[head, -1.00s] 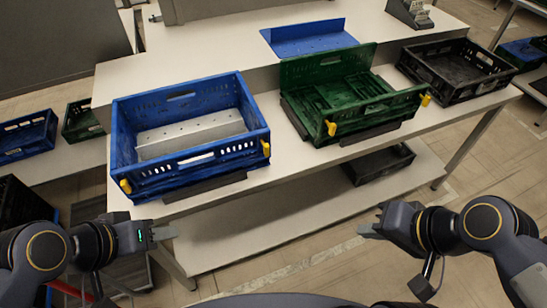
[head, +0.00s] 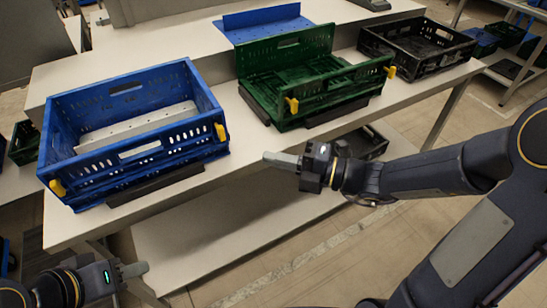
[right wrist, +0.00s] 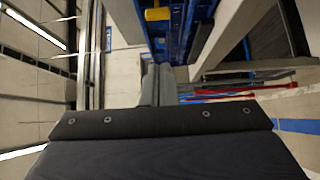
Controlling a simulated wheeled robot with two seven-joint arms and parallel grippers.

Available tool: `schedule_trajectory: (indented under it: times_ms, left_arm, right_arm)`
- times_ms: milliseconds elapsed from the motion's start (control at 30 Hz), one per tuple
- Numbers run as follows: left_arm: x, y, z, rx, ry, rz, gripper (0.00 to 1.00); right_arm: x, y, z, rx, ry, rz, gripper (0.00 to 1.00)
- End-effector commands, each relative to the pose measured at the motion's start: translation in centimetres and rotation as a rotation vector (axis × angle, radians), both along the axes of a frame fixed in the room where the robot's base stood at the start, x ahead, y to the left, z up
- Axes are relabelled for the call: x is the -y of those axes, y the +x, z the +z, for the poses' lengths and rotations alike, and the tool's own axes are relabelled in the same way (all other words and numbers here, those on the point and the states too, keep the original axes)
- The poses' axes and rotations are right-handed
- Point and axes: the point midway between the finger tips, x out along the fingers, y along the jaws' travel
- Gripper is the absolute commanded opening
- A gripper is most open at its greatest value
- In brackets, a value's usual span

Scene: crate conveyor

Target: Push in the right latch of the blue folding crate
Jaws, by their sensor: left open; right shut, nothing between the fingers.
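The blue folding crate (head: 130,165) stands with its walls up on the table at the left of the head view. Its right yellow latch (head: 220,132) is on the front right corner, and its left yellow latch (head: 57,187) is on the front left corner. My right gripper (head: 270,157) is shut and empty, to the right of the right latch and apart from it, pointing left. In the right wrist view its fingers (right wrist: 158,85) point toward the blue crate wall (right wrist: 177,35) and a yellow latch (right wrist: 157,14). My left gripper (head: 138,268) is open, below the table's front edge.
A green crate (head: 320,105) with yellow latches stands right of the blue one, partly folded. A black crate (head: 430,62) is at the far right. A dark crate (head: 362,140) sits below the table, behind my right arm.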

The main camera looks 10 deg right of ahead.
Motion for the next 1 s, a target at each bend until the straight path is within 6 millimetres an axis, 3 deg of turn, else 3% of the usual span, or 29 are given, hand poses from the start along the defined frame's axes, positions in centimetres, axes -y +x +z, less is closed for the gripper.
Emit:
schedule_trajectory:
  times_ms: [333,600,1000]
  left_arm:
    - [0.0,0.0,-1.5,0.000,0.000,0.000,0.42]
    - [0.0,0.0,-1.6,0.000,0.000,0.000,0.42]
    - [0.0,0.0,-1.6,0.000,0.000,0.000,0.42]
  right_arm:
    - [-6.7,3.4,-0.2,0.004,-0.002,0.008,0.00]
    - [-7.5,6.7,0.0,0.004,-0.002,0.002,0.00]
    - [-7.6,7.2,0.0,0.004,-0.003,0.002,0.00]
